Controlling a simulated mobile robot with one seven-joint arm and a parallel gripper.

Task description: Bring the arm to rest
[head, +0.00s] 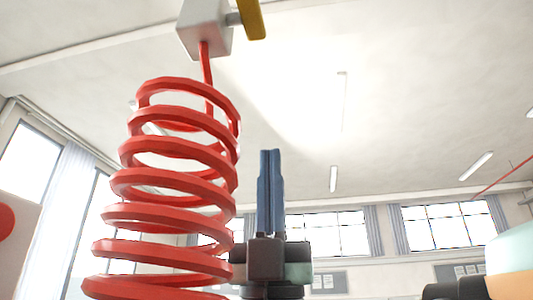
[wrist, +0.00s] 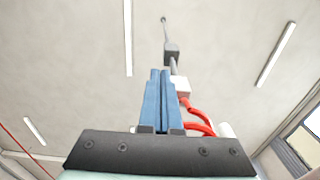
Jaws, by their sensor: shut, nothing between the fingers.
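My gripper (head: 270,170) points straight up in the head view, its two blue fingers closed together with nothing between them. It also shows in the wrist view (wrist: 159,82), fingers shut and empty, with the ceiling behind. In the head view the gripper stands to the right of a large red coil (head: 170,185), apart from it as far as the picture shows. No object of the task is held.
The red coil hangs by a red line from a grey-white box (head: 205,27) with a yellow piece (head: 251,18). The box also shows in the wrist view (wrist: 181,86), close beside the fingers. Windows (head: 325,234) line the far wall. The space above the gripper looks open.

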